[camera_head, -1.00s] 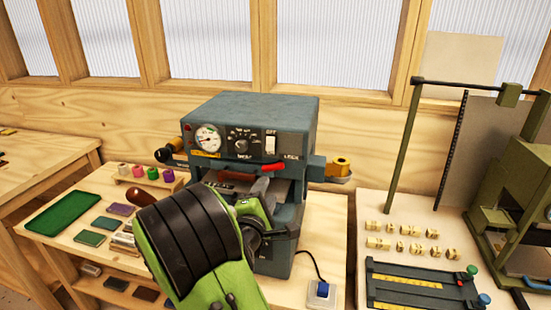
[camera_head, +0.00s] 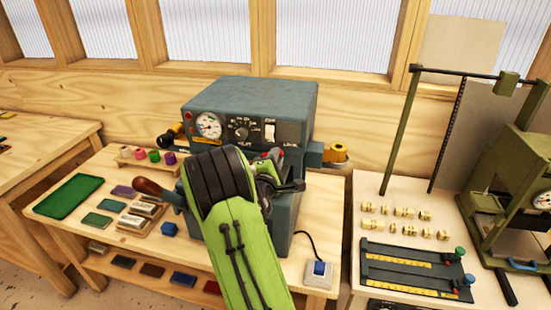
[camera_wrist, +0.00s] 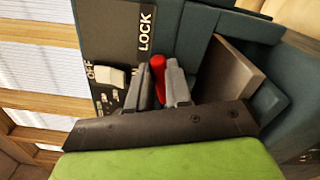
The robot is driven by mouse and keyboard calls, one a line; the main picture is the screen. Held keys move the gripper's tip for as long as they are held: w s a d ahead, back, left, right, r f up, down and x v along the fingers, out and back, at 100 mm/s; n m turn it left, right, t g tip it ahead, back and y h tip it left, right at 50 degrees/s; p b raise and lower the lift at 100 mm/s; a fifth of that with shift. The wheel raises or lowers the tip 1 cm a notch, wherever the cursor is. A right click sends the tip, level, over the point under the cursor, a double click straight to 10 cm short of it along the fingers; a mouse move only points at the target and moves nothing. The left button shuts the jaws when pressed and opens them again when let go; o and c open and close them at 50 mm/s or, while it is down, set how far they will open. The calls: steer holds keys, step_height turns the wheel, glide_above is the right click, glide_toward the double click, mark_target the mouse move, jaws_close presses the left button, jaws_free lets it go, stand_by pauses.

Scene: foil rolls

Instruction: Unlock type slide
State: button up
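The grey-blue foil machine (camera_head: 250,98) stands on the wooden bench, with a dial, a knob, a white switch and LOCK lettering on its front. The wrist view shows the red lever (camera_wrist: 157,75) beside the word LOCK (camera_wrist: 146,30). My gripper (camera_wrist: 158,78) has its two grey fingers close on either side of the lever, with hardly any gap. In the head view, my green and black wrist covers the machine's lower front and hides most of the gripper (camera_head: 268,165) and lever. The type slide cannot be made out.
A dark wooden handle (camera_head: 152,188) and a blue block (camera_head: 169,229) lie left of my arm. A green tray (camera_head: 68,196) and coloured rolls (camera_head: 154,156) are farther left. Right are a box with a blue switch (camera_head: 319,271), brass pieces (camera_head: 402,212) and a green press (camera_head: 515,170).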

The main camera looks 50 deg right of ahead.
jaws_close()
steer(key=m+b, duration=0.3)
steer(key=m, duration=0.1)
steer(key=shift+b, duration=0.35)
steer(key=o, duration=0.6)
jaws_free()
